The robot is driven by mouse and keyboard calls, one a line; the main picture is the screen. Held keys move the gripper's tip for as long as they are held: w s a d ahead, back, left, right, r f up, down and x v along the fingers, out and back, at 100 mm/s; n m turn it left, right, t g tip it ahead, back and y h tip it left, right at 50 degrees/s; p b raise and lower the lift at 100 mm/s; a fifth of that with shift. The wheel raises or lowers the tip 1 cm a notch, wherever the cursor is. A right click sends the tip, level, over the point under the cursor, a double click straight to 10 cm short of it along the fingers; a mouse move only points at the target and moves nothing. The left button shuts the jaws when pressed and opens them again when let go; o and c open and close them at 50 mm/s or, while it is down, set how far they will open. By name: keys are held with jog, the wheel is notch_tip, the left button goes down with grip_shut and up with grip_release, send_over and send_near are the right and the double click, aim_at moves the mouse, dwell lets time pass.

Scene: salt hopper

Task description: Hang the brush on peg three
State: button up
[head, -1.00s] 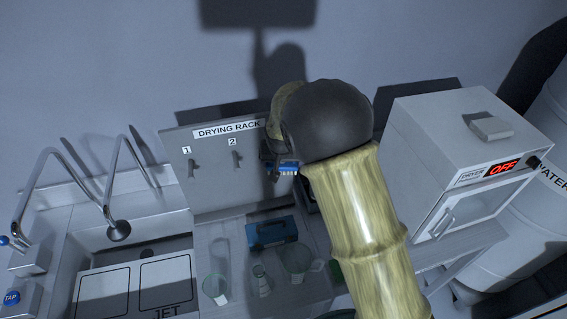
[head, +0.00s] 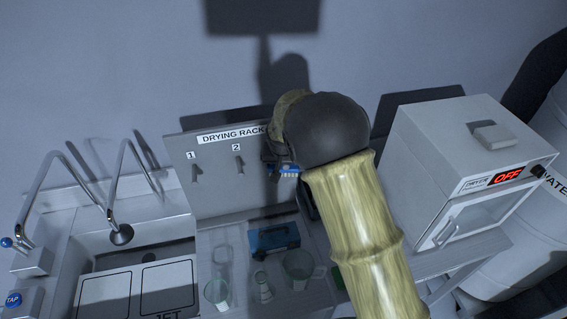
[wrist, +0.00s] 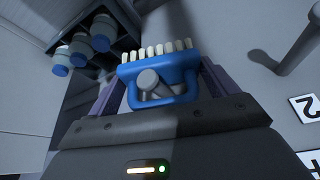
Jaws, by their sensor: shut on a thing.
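The blue brush (head: 285,170) with pale bristles is held in front of the drying rack (head: 215,190), right of peg two (head: 239,167). In the wrist view the brush (wrist: 188,76) has an open loop, and the rounded end of a grey peg (wrist: 149,80) shows within it; I cannot tell how far the peg reaches through. My gripper (wrist: 160,88) is shut on the brush, with one purple finger on each side. In the head view my arm hides most of my gripper and the third peg's place. Peg two (wrist: 297,42) also shows at the right of the wrist view.
Peg one (head: 195,172) is bare. Below the rack stand a blue box (head: 272,239) and several glass vessels (head: 298,263). A dryer (head: 470,170) marked OFF stands to the right, a sink with taps (head: 125,255) to the left. Capped bottles (wrist: 80,48) show in the wrist view.

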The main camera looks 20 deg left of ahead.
jog(key=o, duration=0.9)
jog(key=shift+r, duration=0.15)
jog(key=b+v, duration=0.6)
jog(key=v, duration=1.1)
jog(key=shift+s, duration=0.15)
jog(key=shift+d, duration=0.1)
